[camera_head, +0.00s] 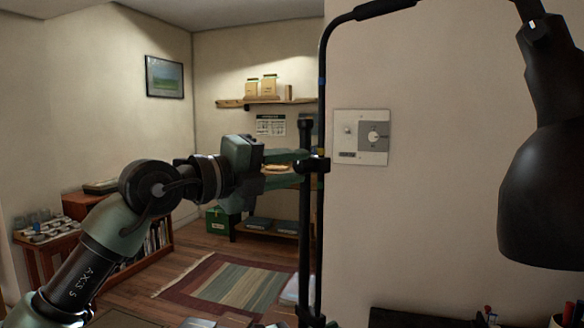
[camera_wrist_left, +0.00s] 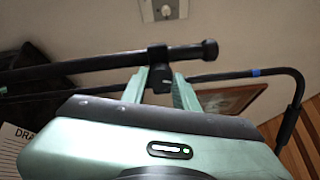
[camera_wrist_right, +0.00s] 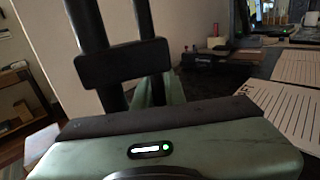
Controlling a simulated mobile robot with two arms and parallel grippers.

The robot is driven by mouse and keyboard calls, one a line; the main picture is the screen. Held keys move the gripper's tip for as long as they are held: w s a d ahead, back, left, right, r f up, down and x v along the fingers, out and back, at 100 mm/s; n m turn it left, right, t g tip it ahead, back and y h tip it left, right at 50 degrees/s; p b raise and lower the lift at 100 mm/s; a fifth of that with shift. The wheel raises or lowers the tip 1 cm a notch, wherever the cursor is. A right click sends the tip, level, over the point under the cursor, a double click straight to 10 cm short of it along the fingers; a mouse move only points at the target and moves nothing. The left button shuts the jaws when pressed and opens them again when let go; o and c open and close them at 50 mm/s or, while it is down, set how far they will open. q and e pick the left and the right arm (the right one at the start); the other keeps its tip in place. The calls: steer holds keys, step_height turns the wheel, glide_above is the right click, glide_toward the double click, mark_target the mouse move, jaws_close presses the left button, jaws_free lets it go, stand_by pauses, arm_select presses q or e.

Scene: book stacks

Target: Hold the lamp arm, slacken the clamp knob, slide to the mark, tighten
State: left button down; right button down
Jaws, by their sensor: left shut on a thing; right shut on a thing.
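The black lamp arm (camera_head: 322,110) is a thin upright rod beside a thicker post (camera_head: 305,215), bending over at the top to the lamp shade (camera_head: 545,195). A clamp (camera_head: 313,165) joins rod and post near the post's top. My left gripper (camera_head: 303,160) is shut on the clamp knob (camera_wrist_left: 160,77), which sits between its fingers in the left wrist view. My right gripper (camera_wrist_right: 157,92) is shut on the lamp arm below a black bracket (camera_wrist_right: 123,63).
A wall panel with a dial (camera_head: 361,137) is right of the rod. A desk with papers (camera_wrist_right: 285,115) lies right in the right wrist view. Shelves and a striped rug (camera_head: 235,283) are in the room behind.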

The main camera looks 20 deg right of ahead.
arm_select(q)
steer(key=shift+f, duration=0.1)
stand_by(0.4)
steer(key=c, duration=1.1)
jaws_free()
steer(key=shift+a, duration=0.1)
steer(key=v, duration=1.2)
